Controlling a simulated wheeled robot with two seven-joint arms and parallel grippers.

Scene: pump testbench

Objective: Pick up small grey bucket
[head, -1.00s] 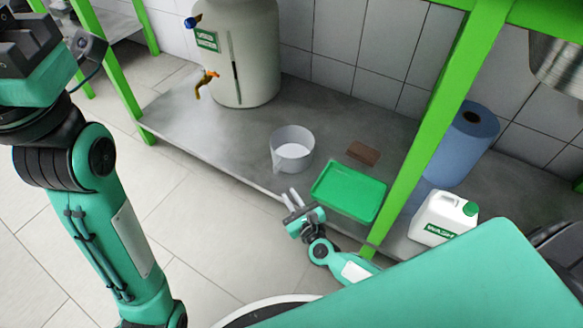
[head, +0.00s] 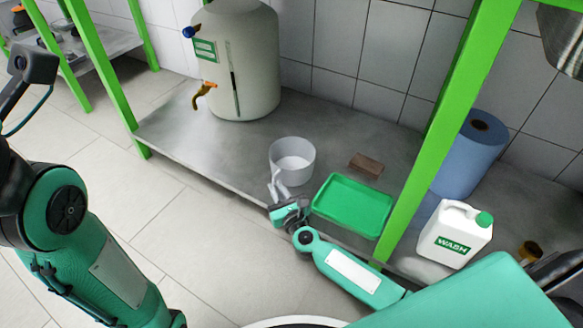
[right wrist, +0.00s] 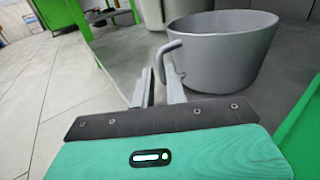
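The small grey bucket (head: 303,172) stands upright on the grey lower shelf, near its front edge. In the right wrist view the bucket (right wrist: 225,55) shows its side handle (right wrist: 162,62) toward my right gripper (right wrist: 158,80). The two fingers are apart, with a gap between them. The fingertips are right at the handle, which shows at the gap; I cannot tell whether they touch it. In the head view my right gripper (head: 277,188) is at the front left of the bucket. My left arm is at the left edge; its gripper is out of view.
A green tray (head: 352,205) lies right of the bucket, with a brown block (head: 365,164) behind. A large tank (head: 245,65) stands at the back left. A green post (head: 425,150), blue roll (head: 467,155) and white wash canister (head: 455,235) are at the right.

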